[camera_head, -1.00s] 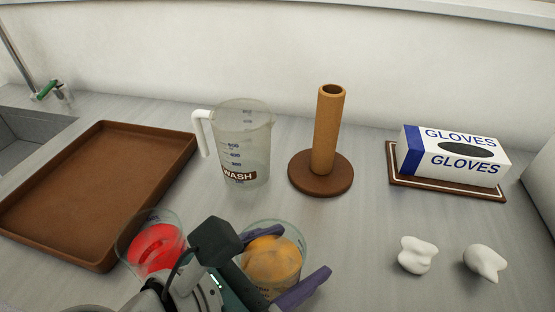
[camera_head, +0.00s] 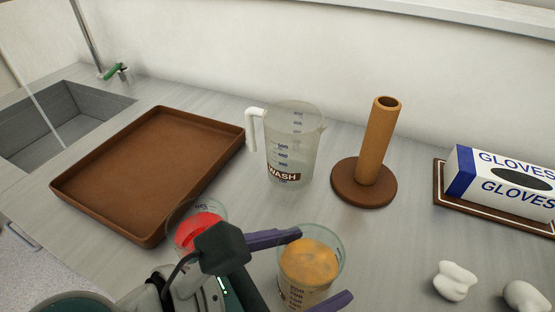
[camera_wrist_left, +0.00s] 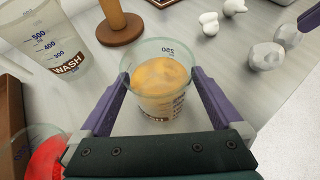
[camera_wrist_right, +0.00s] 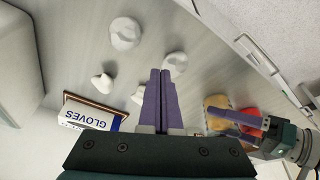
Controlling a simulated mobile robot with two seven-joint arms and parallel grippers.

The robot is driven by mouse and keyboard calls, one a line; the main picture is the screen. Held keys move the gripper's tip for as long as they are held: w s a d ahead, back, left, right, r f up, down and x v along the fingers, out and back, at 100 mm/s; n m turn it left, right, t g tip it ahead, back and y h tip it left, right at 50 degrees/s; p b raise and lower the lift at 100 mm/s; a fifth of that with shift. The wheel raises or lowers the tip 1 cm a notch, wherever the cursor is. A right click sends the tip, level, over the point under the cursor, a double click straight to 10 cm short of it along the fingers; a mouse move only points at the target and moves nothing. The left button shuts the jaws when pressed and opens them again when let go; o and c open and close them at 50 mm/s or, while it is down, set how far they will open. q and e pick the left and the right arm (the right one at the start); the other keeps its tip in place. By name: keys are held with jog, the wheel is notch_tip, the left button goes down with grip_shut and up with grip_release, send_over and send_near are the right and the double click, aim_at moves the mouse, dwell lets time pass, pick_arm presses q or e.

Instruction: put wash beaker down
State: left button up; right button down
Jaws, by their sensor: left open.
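The wash beaker (camera_head: 292,140), a clear jug with a white handle and a brown WASH label, stands upright on the counter. It also shows in the left wrist view (camera_wrist_left: 40,45). My left gripper (camera_head: 325,264) is open, in front of the wash beaker and apart from it. Its fingers lie on either side of a beaker with orange contents (camera_wrist_left: 160,85); I cannot tell whether they touch it.
A beaker with red contents (camera_head: 200,228) stands left of the orange one, partly hidden by my left gripper. A brown tray (camera_head: 150,175), a sink (camera_head: 60,120), a brown post on a round base (camera_head: 375,150), a glove box (camera_head: 505,180) and crumpled white pieces (camera_head: 455,281) surround the area.

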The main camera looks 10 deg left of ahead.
pick_arm(q)
jog(key=p+v, duration=0.1)
jog(key=v, duration=0.7)
jog(key=shift+s+a+r, duration=0.15)
jog(key=shift+a, duration=0.05)
jog(key=shift+s+d+r+m, duration=0.1)
jog(key=shift+s+m, duration=0.05)
jog(key=shift+m, duration=0.45)
jog(key=shift+s+d+m, duration=0.1)
jog(key=shift+s+m, duration=0.05)
jog(key=shift+m, duration=0.45)
jog(key=s+a+m+g+y, duration=0.1)
jog(key=s+a+m+y, duration=0.1)
jog(key=m, duration=0.6)
jog(key=s+a+m+g+y, duration=0.1)
jog(key=s+a+m+y, duration=0.1)
jog(key=a+m+y, duration=0.2)
jog(key=s+a+r+m+g+y, duration=0.1)
jog(key=s+a+m+g+y, duration=0.1)
jog(key=a+m, duration=0.5)
jog(key=m+y, duration=0.1)
jog(key=m, duration=0.5)
jog(key=shift+s+a, duration=0.25)
jog(key=shift+s, duration=0.15)
jog(key=shift+r, duration=0.1)
jog(key=shift+c, duration=0.2)
